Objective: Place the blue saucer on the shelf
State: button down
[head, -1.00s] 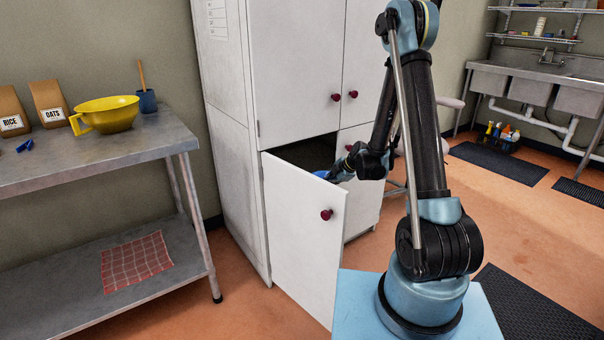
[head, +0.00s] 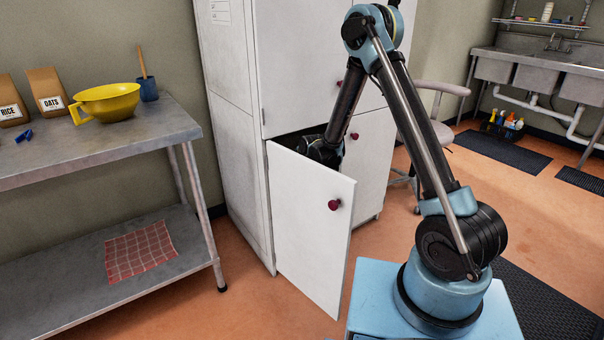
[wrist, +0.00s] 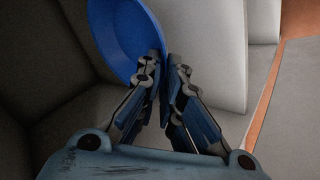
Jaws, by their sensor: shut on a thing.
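The blue saucer (wrist: 125,35) is in my gripper (wrist: 165,62), seen in the wrist view. My fingers are shut on its rim, with the saucer tilted and extending up and left from the fingertips. Pale grey panels surround it. In the head view, my wrist reaches into the lower opening of the white cabinet (head: 232,130), behind its open door (head: 305,220). The door hides the gripper and saucer there. The cabinet's inner shelf surface cannot be made out in the head view.
On the left, a metal table (head: 100,150) holds a yellow bowl (head: 108,103) and paper bags. A red checked cloth (head: 140,252) lies on its lower level. A stool (head: 435,88) stands right of the cabinet.

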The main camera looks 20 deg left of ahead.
jog(key=shift+f, duration=4.5)
jog(key=c, duration=2.2)
grip_release()
jog(key=shift+o, duration=0.8)
jog(key=v, duration=0.7)
jog(key=shift+r, duration=0.25)
jog(key=shift+s+d, duration=0.1)
jog(key=shift+d, duration=0.05)
